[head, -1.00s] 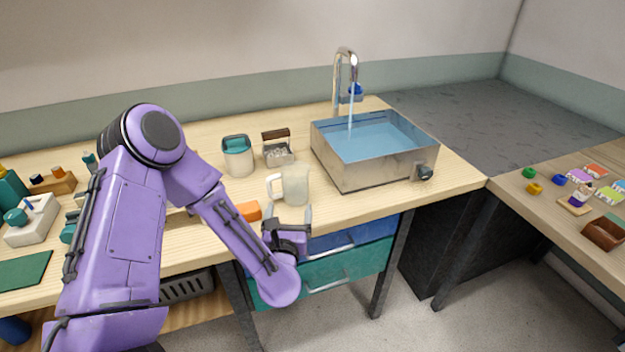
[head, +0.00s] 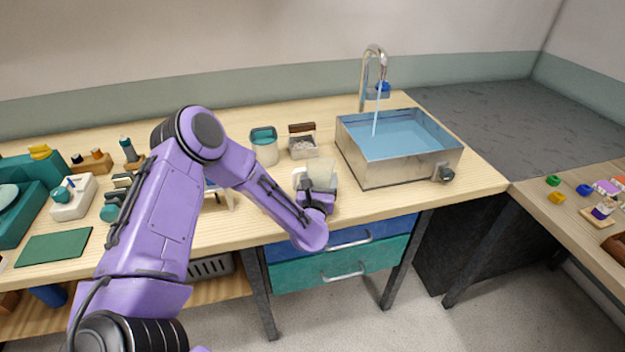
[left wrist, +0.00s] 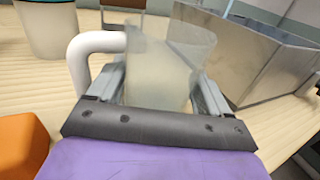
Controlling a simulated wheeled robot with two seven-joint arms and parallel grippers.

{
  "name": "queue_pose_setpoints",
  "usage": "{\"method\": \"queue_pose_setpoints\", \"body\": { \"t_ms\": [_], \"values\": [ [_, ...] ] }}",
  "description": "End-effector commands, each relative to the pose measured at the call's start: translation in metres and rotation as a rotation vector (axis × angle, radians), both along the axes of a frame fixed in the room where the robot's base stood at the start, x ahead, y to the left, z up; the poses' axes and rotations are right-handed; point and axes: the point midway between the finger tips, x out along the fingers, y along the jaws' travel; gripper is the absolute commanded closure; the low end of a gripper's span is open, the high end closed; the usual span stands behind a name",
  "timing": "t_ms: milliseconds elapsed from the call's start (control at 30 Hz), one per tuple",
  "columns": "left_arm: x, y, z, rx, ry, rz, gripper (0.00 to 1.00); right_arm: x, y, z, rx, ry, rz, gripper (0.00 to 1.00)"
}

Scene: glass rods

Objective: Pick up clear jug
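My left gripper (head: 319,190) is at the jug's near side. In the left wrist view its two fingers (left wrist: 157,88) are spread, one on each side of the jug's body, with the left finger near the handle. I cannot tell whether they touch it. My right gripper is not in view.
The metal sink basin (head: 400,172) with running water stands close to the right of the jug. A teal-lidded container (head: 265,150) and a small box with a brown handle (head: 303,148) stand behind it. An orange block (left wrist: 20,145) lies left of the gripper.

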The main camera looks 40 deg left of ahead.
Motion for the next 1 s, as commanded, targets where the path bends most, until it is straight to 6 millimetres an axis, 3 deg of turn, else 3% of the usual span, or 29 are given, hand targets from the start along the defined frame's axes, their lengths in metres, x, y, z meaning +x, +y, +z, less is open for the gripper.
{"method": "queue_pose_setpoints", "body": {
  "t_ms": [367, 567, 800, 1000],
  "values": [
    [0.0, 0.001, 0.003, 0.0, -0.001, 0.002, 0.59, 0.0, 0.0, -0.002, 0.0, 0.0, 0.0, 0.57],
    [0.0, 0.001, 0.028, -0.004, -0.008, 0.002, 0.59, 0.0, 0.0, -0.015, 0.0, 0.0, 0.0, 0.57],
    [-0.046, -0.021, 0.091, -0.004, -0.008, -0.001, 0.59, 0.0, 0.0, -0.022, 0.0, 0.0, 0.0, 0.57],
    [-0.091, -0.042, 0.111, -0.001, -0.004, -0.003, 0.59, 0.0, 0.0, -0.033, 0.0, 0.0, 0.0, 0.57]
  ]
}}
